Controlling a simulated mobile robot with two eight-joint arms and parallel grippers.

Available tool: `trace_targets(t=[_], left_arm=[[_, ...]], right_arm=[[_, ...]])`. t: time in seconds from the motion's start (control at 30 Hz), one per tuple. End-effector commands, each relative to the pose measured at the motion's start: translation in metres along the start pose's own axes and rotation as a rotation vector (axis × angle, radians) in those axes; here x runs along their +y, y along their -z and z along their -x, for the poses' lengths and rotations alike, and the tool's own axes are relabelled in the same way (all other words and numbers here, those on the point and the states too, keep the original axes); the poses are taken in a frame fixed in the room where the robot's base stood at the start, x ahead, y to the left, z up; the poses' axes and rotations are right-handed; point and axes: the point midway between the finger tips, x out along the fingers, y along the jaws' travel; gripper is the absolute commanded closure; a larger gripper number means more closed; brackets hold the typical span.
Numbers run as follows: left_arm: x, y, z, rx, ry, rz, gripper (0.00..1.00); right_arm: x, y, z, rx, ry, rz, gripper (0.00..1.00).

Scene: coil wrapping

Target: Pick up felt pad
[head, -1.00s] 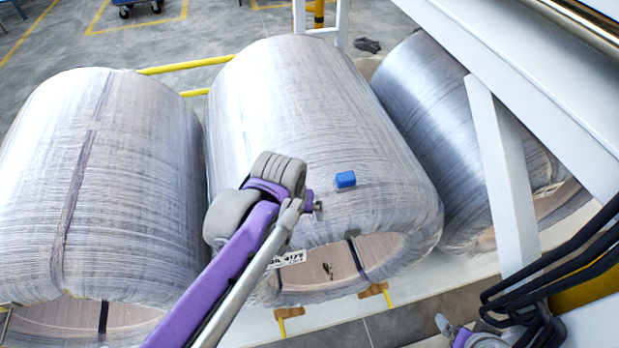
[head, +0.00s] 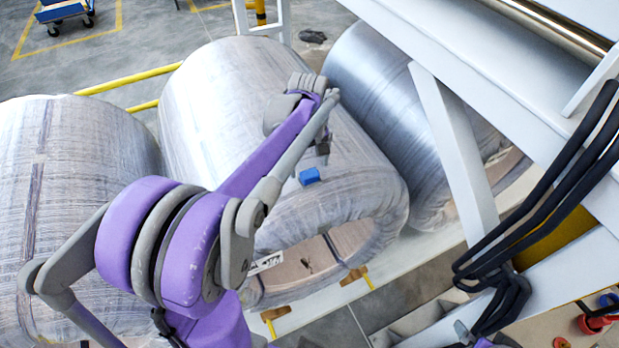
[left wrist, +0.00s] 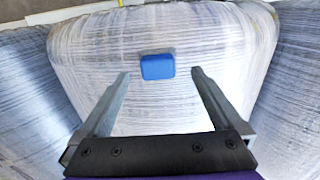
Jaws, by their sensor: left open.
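The felt pad shows as a small blue block (head: 309,176) lying on the upper curve of the middle wrapped coil (head: 215,110), towards its near end. My left gripper (head: 322,154) is over the coil, just above and beside the pad in the head view. In the left wrist view the blue pad (left wrist: 157,67) lies ahead, between the lines of the two open fingers (left wrist: 160,74). The fingers are empty, and whether they touch the coil cannot be told. The jaws of my right gripper do not show.
Another wrapped coil (head: 55,140) lies at the left and a third (head: 375,85) at the right. A white frame (head: 450,150) with black cables (head: 540,190) stands at the right. A yellow rail (head: 130,78) runs behind the coils.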

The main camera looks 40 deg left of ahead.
Motion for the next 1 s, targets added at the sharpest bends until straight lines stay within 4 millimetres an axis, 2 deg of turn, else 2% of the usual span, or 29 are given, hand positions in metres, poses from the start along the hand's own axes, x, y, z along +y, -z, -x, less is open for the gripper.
trace_targets(t=[0.33,0.63,0.67,1.0], left_arm=[[0.003,0.003,-0.045,0.001,-0.001,-0.001,0.0],[0.003,0.003,-0.051,0.001,-0.001,-0.001,0.0],[0.003,0.003,-0.051,0.001,-0.001,-0.001,0.04],[0.003,0.003,-0.05,0.001,-0.001,-0.001,0.65]], right_arm=[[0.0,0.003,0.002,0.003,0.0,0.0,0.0],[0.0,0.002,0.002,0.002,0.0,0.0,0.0],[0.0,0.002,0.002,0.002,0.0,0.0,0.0],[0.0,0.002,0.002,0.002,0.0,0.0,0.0]])
